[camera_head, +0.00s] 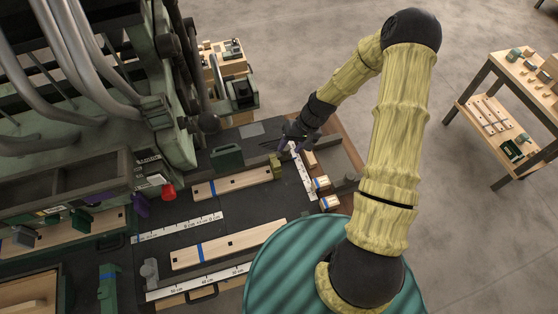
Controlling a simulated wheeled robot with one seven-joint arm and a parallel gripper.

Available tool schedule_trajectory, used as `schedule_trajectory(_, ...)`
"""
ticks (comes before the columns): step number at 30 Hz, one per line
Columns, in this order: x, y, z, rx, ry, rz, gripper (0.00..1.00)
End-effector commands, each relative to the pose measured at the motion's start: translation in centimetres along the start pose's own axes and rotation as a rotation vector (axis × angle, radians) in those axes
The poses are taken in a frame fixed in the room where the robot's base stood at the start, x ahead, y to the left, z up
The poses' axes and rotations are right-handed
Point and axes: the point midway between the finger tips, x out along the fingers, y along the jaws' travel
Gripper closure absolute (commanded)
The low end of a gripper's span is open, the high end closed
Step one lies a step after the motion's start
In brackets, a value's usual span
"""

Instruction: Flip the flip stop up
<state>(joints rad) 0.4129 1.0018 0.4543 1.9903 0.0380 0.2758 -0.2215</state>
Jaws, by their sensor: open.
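My gripper (295,143) is at the end of my yellow-sleeved arm, low over the black work surface (207,208). It is open, and I see nothing held between its fingers. A small olive-green block (276,166), which may be the flip stop, stands just left of and below the gripper, at the right end of a wooden slat. I cannot tell whether it is up or down, or whether the gripper touches it. A white ruler strip (302,172) runs down from beneath the gripper, and the gripper partly covers its top end.
Wooden slats (232,184) with blue bands lie on the work surface, another nearer me (228,245). A large green machine (75,120) with thick hoses and a red knob (168,192) stands left. A wooden table (525,75) with parts stands far right, with open floor between.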

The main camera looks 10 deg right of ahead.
Motion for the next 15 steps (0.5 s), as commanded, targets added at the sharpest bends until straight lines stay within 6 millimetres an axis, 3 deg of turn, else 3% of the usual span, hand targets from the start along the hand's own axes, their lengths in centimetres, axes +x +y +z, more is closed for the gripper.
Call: schedule_trajectory(15,7.0,-0.1,0.1,-0.001,-0.003,0.000,0.53)
